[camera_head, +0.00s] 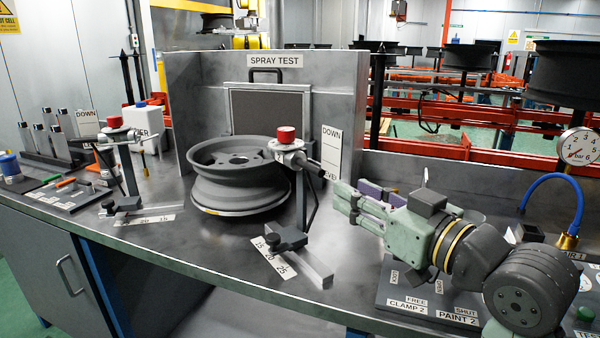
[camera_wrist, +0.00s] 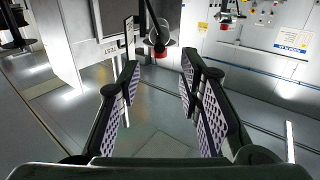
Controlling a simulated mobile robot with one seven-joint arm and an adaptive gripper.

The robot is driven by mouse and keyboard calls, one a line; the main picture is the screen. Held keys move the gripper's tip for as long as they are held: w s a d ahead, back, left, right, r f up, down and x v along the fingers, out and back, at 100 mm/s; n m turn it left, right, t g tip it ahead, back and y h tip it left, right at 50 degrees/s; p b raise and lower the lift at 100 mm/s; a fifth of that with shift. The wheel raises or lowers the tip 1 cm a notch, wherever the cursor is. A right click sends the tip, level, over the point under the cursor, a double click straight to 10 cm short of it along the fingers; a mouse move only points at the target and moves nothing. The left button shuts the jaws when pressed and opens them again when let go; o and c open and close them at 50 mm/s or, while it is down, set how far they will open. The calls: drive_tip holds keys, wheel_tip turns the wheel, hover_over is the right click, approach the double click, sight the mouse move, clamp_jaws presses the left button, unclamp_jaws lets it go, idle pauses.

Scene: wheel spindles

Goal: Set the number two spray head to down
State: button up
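The nearer spray head (camera_head: 287,147) has a red cap on a pale round body, with a dark nozzle slanting down to the right. It stands on a post beside the wheel; its number is not readable. It also shows in the wrist view (camera_wrist: 160,40), beyond and between my fingertips. A card (camera_head: 331,150) behind it reads DOWN at the top, with a partly hidden lower word. A second red-capped spray head (camera_head: 114,126) stands at left, beside another DOWN card (camera_head: 87,122). My gripper (camera_head: 345,202) is open and empty, right of the nearer head and apart from it.
A grey wheel (camera_head: 238,190) sits left of the nearer post, before the SPRAY TEST panel (camera_head: 275,61). A sliding clamp (camera_head: 291,239) with a 15-20-25 scale lies below. A labelled control panel (camera_head: 420,308), gauge (camera_head: 577,146) and blue hose (camera_head: 552,178) are at right.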

sight(319, 168)
drive_tip(key=p+x, duration=0.2)
drive_tip(key=x, duration=0.8)
drive_tip(key=shift+w+a, duration=0.1)
drive_tip(key=shift+w, duration=0.05)
drive_tip(key=shift+c, duration=0.2)
clamp_jaws()
idle(0.3)
